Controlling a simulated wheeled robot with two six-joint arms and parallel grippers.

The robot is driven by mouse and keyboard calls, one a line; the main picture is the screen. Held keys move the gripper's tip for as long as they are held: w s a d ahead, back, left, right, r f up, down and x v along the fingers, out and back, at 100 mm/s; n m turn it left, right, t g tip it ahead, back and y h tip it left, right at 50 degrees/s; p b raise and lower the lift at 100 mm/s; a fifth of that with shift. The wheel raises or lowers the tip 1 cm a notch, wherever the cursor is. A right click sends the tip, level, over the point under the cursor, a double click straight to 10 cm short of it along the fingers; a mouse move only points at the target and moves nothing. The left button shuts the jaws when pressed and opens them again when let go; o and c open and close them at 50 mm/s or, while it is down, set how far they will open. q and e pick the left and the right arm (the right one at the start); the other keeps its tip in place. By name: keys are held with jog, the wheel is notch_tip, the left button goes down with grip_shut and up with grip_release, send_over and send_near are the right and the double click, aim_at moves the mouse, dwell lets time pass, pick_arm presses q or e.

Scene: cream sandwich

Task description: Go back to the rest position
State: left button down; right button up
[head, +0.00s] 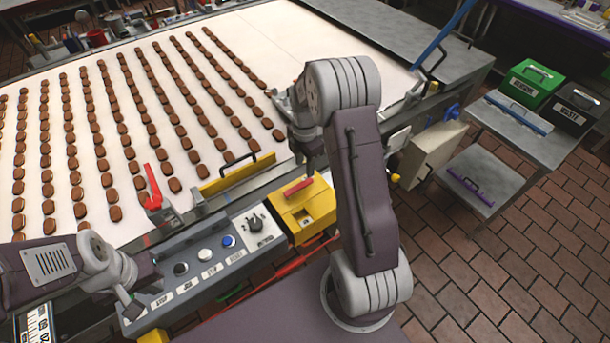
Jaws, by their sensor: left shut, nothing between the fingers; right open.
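My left gripper (133,302) is at the lower left, over the left end of the grey control panel (205,268). It is shut and empty. My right gripper (284,100) is partly hidden by its own wrist, above the near right part of the white belt (270,45). It is open, and I see nothing held in it. My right arm (362,200) stands bent upward in the middle of the view.
Rows of brown biscuits (105,181) cover the belt's left part. A red lever (152,190), a yellow plate (237,175) and a yellow box (304,208) line its near edge. A grey cart (485,120) carries a green bin (530,80) and a black bin (577,105). Tiled floor (510,260) is clear.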

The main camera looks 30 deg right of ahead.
jog(key=shift+r, duration=0.85)
jog(key=s+a+r+m+t+b, duration=0.1)
jog(key=s+a+r+b, duration=0.15)
jog(key=s+a, duration=0.5)
jog(key=s+a+f+m, duration=0.2)
jog(key=s+m, duration=0.2)
jog(key=m, duration=0.5)
jog(key=s+a+f+m+b, duration=0.1)
jog(key=s+m, duration=0.3)
jog(key=m, duration=0.5)
jog(key=shift+s+a+f, duration=0.15)
jog(key=shift+a+f, duration=0.3)
jog(key=shift+f, duration=0.1)
